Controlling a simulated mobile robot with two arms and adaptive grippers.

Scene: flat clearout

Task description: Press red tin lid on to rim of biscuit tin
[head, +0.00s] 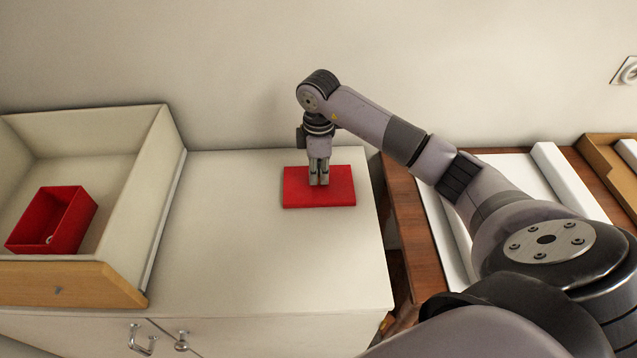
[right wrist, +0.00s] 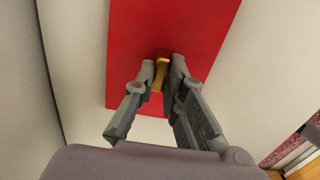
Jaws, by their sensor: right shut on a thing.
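The red tin lid (head: 337,197) is a flat red rectangle on the white cabinet top, at the wall side. My right gripper (head: 319,182) points down over its middle. In the right wrist view the fingers (right wrist: 163,76) are shut on a small yellow knob (right wrist: 158,75) on the red lid (right wrist: 190,30). The head view does not show clearly whether the lid lies on the surface or is held just above it. The biscuit tin (head: 68,222) appears to be the open red box in the drawer at the left, with a small pale round thing inside. My left gripper is not in view.
The pulled-out drawer (head: 140,200) has pale walls and a wooden front. The cabinet top (head: 230,240) is clear between drawer and lid. To the right, a brown wooden table (head: 402,215) holds white pieces and a brown tray (head: 610,165).

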